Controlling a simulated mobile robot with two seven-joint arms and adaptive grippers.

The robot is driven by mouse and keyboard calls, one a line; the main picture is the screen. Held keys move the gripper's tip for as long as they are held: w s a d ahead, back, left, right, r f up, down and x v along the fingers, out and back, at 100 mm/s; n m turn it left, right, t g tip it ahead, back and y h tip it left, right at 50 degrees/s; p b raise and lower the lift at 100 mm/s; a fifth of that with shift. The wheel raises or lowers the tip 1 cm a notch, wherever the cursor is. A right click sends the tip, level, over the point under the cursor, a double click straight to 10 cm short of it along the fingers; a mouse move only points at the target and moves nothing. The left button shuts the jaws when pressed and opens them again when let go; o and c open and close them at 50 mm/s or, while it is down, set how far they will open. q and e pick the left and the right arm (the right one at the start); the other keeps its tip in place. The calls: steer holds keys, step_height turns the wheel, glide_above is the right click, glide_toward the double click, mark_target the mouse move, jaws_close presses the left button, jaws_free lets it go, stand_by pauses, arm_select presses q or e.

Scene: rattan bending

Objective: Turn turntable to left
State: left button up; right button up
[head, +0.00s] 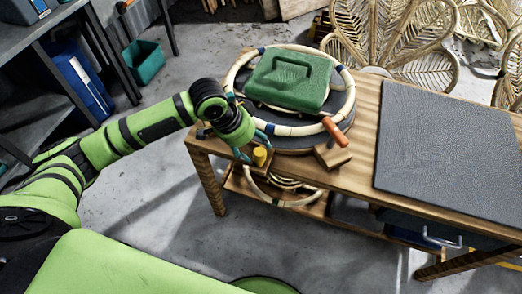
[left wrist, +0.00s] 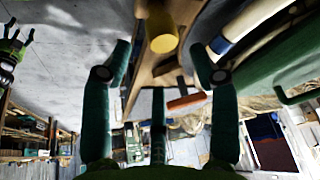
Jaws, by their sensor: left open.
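The dark round turntable (head: 292,144) sits at the left end of the wooden workbench. A pale rattan ring (head: 348,98) with dark blue bands lies around its top, and a green case-shaped block (head: 287,80) rests inside the ring. A yellow knob (head: 259,156) stands at the near left side. My left gripper (head: 253,151) is open at this knob. In the left wrist view, the yellow knob (left wrist: 163,32) shows between the spread green fingers; I cannot tell whether they touch it. A green and black claw (left wrist: 12,48), possibly my right gripper, shows small at the left.
An orange-handled tool (head: 335,131) and a wooden block (head: 331,157) are by the turntable's near right edge. A grey mat (head: 450,150) covers the bench's right part. Rattan rings (head: 283,192) lie on the lower shelf. Woven rattan chair backs (head: 385,35) stand behind. A shelf (head: 40,40) is left.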

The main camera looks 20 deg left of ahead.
mark_target(259, 151)
arm_select(q)
steer(key=shift+w+a, duration=0.2)
steer(key=p+x, duration=0.1)
steer(key=x, duration=0.6)
steer(key=shift+r, duration=0.1)
jaws_close()
steer(key=shift+a+r, duration=0.1)
steer(key=shift+r, duration=0.05)
